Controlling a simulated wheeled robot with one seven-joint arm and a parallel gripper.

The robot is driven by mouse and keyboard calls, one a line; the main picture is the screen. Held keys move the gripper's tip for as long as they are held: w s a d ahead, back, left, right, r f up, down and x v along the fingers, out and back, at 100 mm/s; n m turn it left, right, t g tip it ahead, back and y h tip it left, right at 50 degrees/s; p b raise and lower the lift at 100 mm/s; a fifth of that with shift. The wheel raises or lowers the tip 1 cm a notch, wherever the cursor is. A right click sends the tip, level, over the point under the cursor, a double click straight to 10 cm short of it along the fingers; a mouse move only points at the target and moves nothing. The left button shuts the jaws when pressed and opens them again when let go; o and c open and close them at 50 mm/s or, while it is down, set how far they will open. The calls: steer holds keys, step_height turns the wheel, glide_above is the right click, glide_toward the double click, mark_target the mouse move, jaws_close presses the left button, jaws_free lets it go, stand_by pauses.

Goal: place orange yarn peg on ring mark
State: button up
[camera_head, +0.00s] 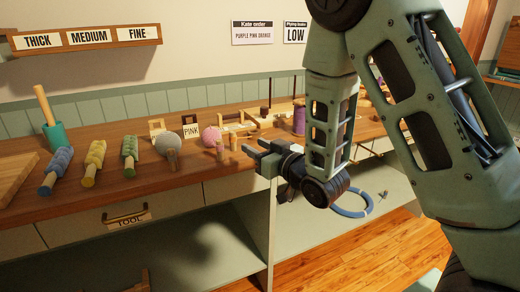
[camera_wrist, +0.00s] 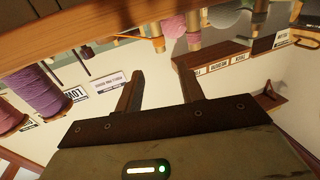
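My gripper (camera_head: 254,149) is in front of the bench edge, its fingers pointing left. In the wrist view my gripper (camera_wrist: 153,75) shows two fingers apart with nothing between them. I cannot make out an orange yarn peg or a ring mark in either view; my arm covers part of the right bench. A purple yarn spool (camera_head: 299,117) stands upright behind the gripper, and the wrist view, tilted, shows it too (camera_wrist: 35,92). A pink yarn ball (camera_head: 209,137) and short wooden pegs (camera_head: 220,150) sit left of the gripper.
A wall sign (camera_head: 252,32) reads purple, pink, orange. A blue ring-shaped coil (camera_head: 352,212) lies on the lower shelf.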

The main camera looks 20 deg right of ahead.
steer(key=shift+s+d, duration=0.1)
steer(key=shift+s, duration=0.35)
